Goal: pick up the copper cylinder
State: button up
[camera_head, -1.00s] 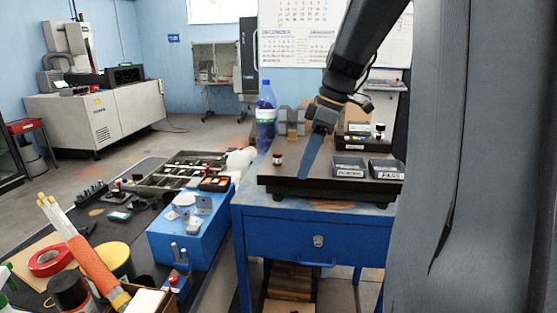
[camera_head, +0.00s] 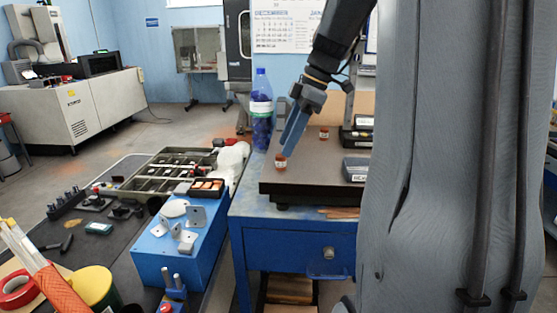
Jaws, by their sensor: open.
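A small copper cylinder (camera_head: 281,161) with a pale band stands upright near the left edge of the dark plate (camera_head: 305,184) on the blue table. A second, similar small cylinder (camera_head: 324,133) stands farther back on the plate, to the right. My gripper (camera_head: 289,151) comes down from the upper right with its blue fingers open. Its tips show right at the top of the front cylinder. I cannot tell whether they touch it or are in front of or behind it. The gap between the fingers is not visible from here.
A blue bottle (camera_head: 262,110) stands close behind the plate's left corner. A dark labelled tray (camera_head: 356,169) sits on the plate, partly hidden by my own body at right. A cluttered bench with a blue box (camera_head: 180,255) lies left of the table.

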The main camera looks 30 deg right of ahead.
aim_at(281, 162)
jog(key=shift+p+x, duration=1)
jog(key=shift+x, duration=1.6)
jog(key=shift+d, duration=0.1)
grip_shut()
jog(key=shift+w+r, duration=0.1)
jog(key=shift+r, duration=0.05)
